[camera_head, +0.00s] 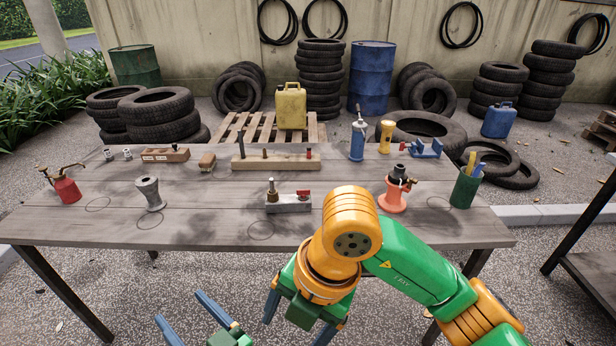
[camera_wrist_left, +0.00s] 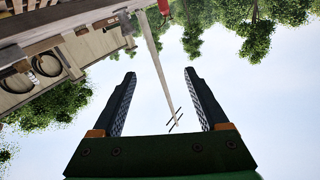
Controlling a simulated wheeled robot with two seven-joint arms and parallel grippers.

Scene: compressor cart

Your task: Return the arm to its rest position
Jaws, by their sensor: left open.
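My left gripper (camera_head: 179,307) is at the bottom edge of the head view, in front of the table (camera_head: 200,235) and clear of it. Its two blue fingers stand apart with nothing between them. In the left wrist view the open fingers (camera_wrist_left: 160,73) frame pale sky and a thin pole behind. The rest of the left arm is out of the head view. My right arm comes in from the lower right, across the table's front edge. Its gripper (camera_head: 299,322) points down in front of the table; its blue fingers look spread, and no object shows between them.
On the table are a red oil can (camera_head: 66,187), a grey flanged part (camera_head: 149,193), a block with fittings (camera_head: 289,202), an orange stand (camera_head: 393,195), a green cup (camera_head: 464,188) and a blue bottle (camera_head: 357,138). A dark shelf (camera_head: 592,265) stands at right.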

